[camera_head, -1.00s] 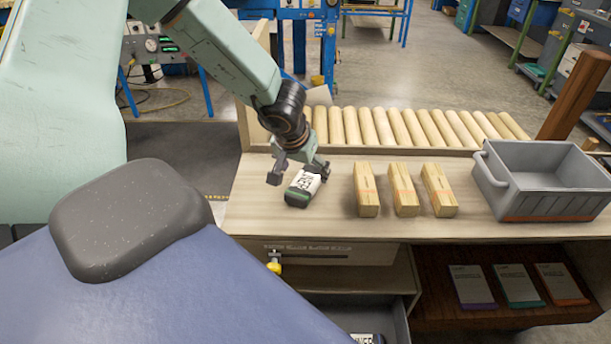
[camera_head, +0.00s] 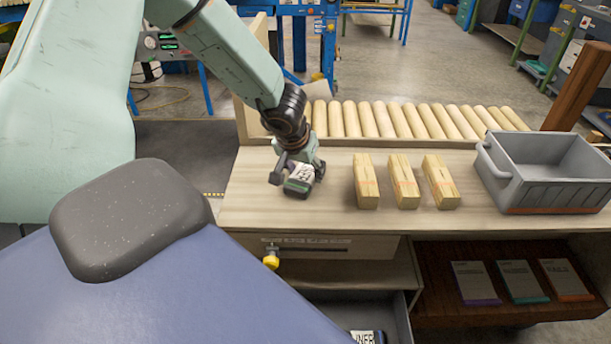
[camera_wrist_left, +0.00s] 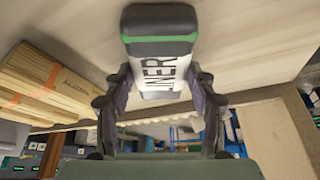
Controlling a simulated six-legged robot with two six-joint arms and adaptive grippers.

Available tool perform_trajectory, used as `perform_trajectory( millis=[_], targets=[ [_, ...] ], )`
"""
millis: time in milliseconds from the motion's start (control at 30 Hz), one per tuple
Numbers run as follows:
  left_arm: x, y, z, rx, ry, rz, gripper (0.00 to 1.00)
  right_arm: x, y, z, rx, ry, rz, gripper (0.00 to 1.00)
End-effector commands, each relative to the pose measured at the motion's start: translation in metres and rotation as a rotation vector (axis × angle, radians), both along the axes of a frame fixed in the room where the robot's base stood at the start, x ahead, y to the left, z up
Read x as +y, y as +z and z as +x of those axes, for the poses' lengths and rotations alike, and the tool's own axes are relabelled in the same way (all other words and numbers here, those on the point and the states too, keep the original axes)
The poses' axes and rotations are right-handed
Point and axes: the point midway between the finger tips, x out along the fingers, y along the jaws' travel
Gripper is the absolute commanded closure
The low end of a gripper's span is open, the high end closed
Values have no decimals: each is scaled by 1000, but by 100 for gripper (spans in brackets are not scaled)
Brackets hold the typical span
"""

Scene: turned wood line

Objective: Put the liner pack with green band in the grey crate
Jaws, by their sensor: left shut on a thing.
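The liner pack with green band (camera_head: 299,182) is a small dark block with a white lettered label, on the left of the worktop in the head view. My left gripper (camera_head: 294,174) is shut on it from above. In the left wrist view the liner pack (camera_wrist_left: 160,50) sits between the fingers of my left gripper (camera_wrist_left: 160,101), its green band and dark end facing the camera. I cannot tell whether the pack is just clear of the worktop. The grey crate (camera_head: 548,187) stands at the right end and looks empty. My right gripper is not in view.
Three banded wood bundles (camera_head: 404,182) stand between the pack and the crate. A row of wooden rollers (camera_head: 390,120) runs behind. Cards or packs (camera_head: 521,282) lie on the lower shelf. An open drawer (camera_head: 400,322) below holds another lettered pack (camera_head: 368,337).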

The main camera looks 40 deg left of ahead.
Motion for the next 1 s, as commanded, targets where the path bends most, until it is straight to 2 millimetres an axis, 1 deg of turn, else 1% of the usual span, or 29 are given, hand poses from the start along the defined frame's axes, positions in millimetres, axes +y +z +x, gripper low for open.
perform_trajectory(
  millis=[33,300,333,467,567,667,1000],
  targets=[
    [0,0,0,1,0,0,58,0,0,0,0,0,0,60],
    [0,-1,-1,1,0,0,81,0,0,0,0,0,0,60],
    [0,-1,-1,1,0,0,82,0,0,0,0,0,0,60],
    [0,0,-1,1,0,0,82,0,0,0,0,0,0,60],
    [0,4,0,1,1,-2,82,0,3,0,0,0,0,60],
    [0,14,0,0,0,-1,82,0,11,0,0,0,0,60],
    [0,69,0,-2,1,-2,82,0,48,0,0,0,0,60]
  ],
)
